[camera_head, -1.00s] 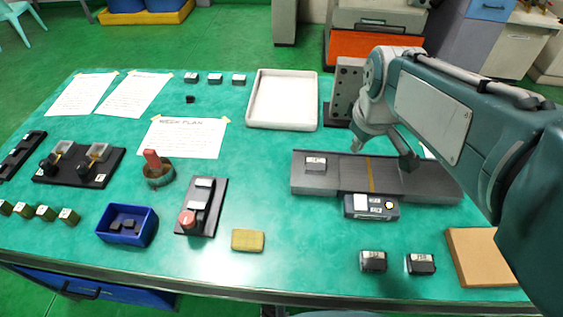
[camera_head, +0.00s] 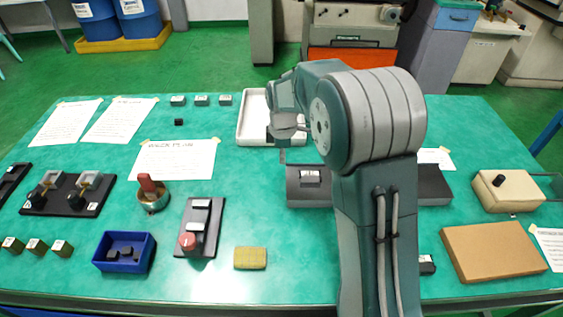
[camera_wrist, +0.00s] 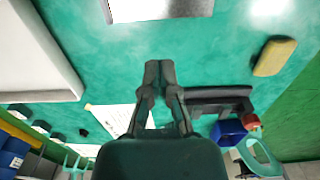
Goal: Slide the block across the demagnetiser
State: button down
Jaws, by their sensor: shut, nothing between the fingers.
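The demagnetiser (camera_head: 434,185) is a long dark grey platform on the table, its middle and front control panel hidden behind my arm in the head view. A small dark block with a pale label (camera_head: 310,177) sits upright on its left part. My gripper (camera_head: 282,156) is left of and behind the block in the head view, apart from it, near the platform's back left corner. In the wrist view my gripper (camera_wrist: 158,72) shows its fingertips together with nothing between them. The block cannot be made out in the wrist view.
A white tray (camera_head: 243,140) lies behind my gripper, partly hidden. A yellow sponge (camera_head: 250,258), a black stand with a red knob (camera_head: 201,226) and a blue bin (camera_head: 150,257) lie front left. A brown board (camera_head: 495,250) lies front right.

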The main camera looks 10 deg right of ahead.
aim_at(294, 181)
jog(key=f, duration=0.5)
jog(key=a+f, duration=0.1)
jog(key=f, duration=0.2)
jog(key=shift+f, duration=0.1)
jog(key=d, duration=0.5)
jog(key=shift+s, duration=0.4)
jog(key=shift+a, duration=0.3)
jog(key=s+d, duration=0.1)
jog(key=d, duration=0.4)
jog(key=s+d, duration=0.1)
jog(key=d, duration=0.4)
jog(key=s+d, duration=0.1)
jog(key=d, duration=0.5)
jog(key=shift+s, duration=0.2)
